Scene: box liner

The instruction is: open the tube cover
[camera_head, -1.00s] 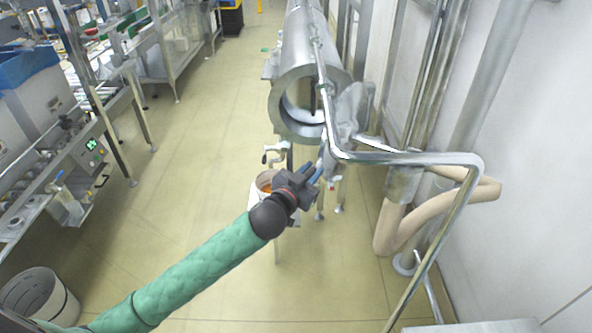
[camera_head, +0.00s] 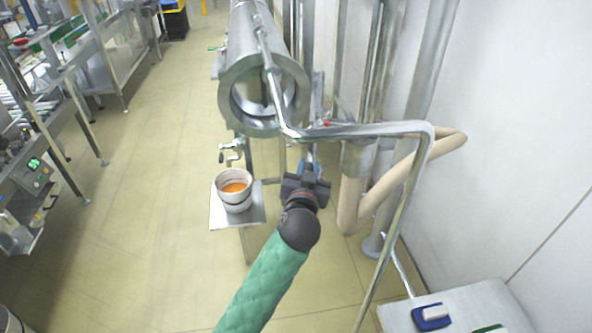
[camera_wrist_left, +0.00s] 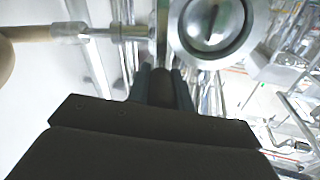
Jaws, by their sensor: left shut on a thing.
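The metal tube (camera_head: 228,98) shows its round open end in the head view, and it also shows in the wrist view (camera_wrist_left: 180,45). The tube cover (camera_head: 317,96) stands swung out to the right of the opening, seen nearly edge-on. In the wrist view its thin edge (camera_wrist_left: 162,28) is just left of the tube mouth. My left gripper (camera_head: 309,168) is below and right of the opening, with its fingers (camera_wrist_left: 165,82) shut on the cover's lower part. The exact grip spot is mostly hidden. My right gripper is not in view.
A bent steel pipe (camera_head: 370,130) passes in front of the tube and down at the right. A beige hose (camera_head: 362,205) lies behind it. A white bucket (camera_head: 233,203) with orange contents stands on a small shelf (camera_head: 252,215). Open floor lies to the left.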

